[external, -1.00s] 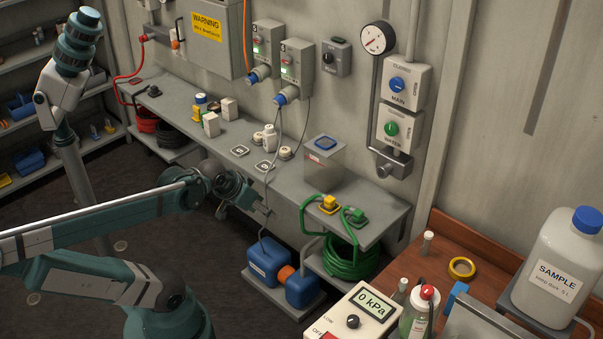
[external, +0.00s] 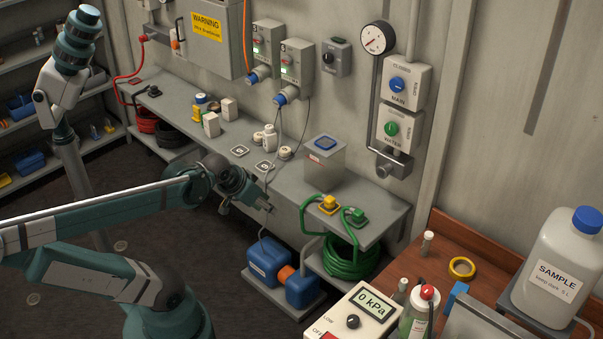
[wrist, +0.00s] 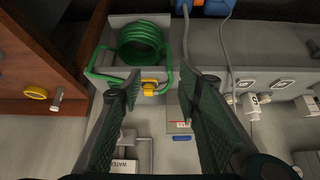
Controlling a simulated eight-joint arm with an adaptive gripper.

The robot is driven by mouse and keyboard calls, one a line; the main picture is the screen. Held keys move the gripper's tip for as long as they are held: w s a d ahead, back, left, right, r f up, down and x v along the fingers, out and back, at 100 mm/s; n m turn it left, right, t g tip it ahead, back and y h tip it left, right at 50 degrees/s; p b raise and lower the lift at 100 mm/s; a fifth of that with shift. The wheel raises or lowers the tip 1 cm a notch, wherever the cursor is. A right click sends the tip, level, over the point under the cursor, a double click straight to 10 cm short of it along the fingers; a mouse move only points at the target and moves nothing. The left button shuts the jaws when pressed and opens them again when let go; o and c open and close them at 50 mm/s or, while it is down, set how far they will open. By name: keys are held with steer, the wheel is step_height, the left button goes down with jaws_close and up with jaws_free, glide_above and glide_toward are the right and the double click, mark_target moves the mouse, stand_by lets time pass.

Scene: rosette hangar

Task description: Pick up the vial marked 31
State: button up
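My gripper (external: 264,206) is in front of the grey wall shelf, above the blue canisters. In the wrist view my gripper (wrist: 158,82) is open, with nothing between its two dark fingers. A small pale capped vial (external: 427,243) stands on the brown wooden bench, well to the right of my gripper. It also seems to show in the wrist view as a small vial (wrist: 57,98) at the left. Another small vial (external: 401,291) stands beside the red-capped bottle. I cannot read the number 31 on either vial.
A yellow tape ring (external: 462,268), a pressure meter (external: 360,313), a red-capped bottle (external: 417,315) and a large sample jug (external: 556,272) crowd the bench.

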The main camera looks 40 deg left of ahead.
steer(key=w+d+r+m+g+p, duration=0.1)
steer(key=w+d+r+m+p, duration=0.15)
steer(key=w+d, duration=0.2)
steer(key=w+d+r+m+g+p, duration=0.1)
steer(key=w+d+r+m+p, duration=0.1)
steer(key=w+d+r, duration=0.3)
steer(key=m+g+h+p, duration=0.1)
steer(key=m+g+p, duration=0.4)
steer(key=m+p, duration=0.7)
glide_above(427, 237)
steer(key=a+p, duration=0.1)
step_height(427, 237, down, 11)
steer(key=n, duration=0.1)
steer(key=shift+s+d+f, duration=0.1)
steer(key=shift+d+f, duration=0.1)
steer(key=shift+f, duration=0.25)
steer(key=shift+f, duration=0.1)
steer(key=shift+d+f, duration=0.15)
steer(key=shift+f, duration=1)
steer(key=shift+f, duration=0.1)
